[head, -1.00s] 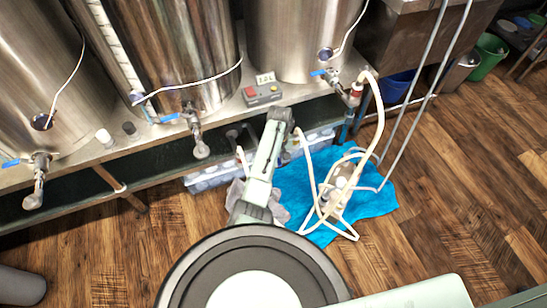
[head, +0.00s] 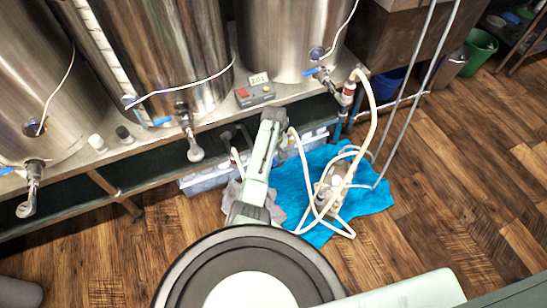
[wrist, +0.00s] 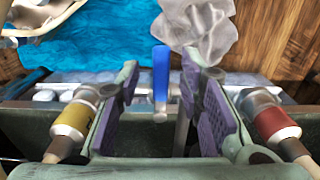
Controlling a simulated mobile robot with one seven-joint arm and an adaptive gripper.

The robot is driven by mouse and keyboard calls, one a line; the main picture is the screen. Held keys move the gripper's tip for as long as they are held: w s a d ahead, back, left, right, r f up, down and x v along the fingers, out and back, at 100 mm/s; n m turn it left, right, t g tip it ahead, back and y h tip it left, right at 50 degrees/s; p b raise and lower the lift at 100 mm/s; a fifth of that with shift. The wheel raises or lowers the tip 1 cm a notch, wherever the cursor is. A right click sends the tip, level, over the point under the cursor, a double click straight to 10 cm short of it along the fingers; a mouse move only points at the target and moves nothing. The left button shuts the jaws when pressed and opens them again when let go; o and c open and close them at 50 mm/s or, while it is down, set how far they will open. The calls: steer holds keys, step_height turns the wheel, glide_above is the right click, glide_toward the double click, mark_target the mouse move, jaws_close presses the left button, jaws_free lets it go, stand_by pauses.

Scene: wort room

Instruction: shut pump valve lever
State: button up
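A blue lever (wrist: 161,72) stands between my two fingers in the wrist view, with a metal part at its lower end. My gripper (wrist: 160,90), with purple finger pads, is open around it. Gaps show on both sides of the lever, and I see no contact. In the head view my arm reaches to the front edge of the tank shelf, and my gripper and this lever are hidden there. A small pump (head: 327,192) with pale hoses sits on a blue towel (head: 375,198) on the floor.
Steel tanks (head: 180,50) with blue-handled taps stand on the shelf, beside a control box (head: 254,94). A bottle bin (head: 205,180) and grey cloth (wrist: 200,30) lie below. Yellow-banded (wrist: 72,118) and red-banded (wrist: 277,124) fittings flank my gripper. Wooden floor (head: 460,190) is clear at right.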

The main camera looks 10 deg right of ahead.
step_height(320, 180, up, 12)
stand_by(0.6)
stand_by(0.5)
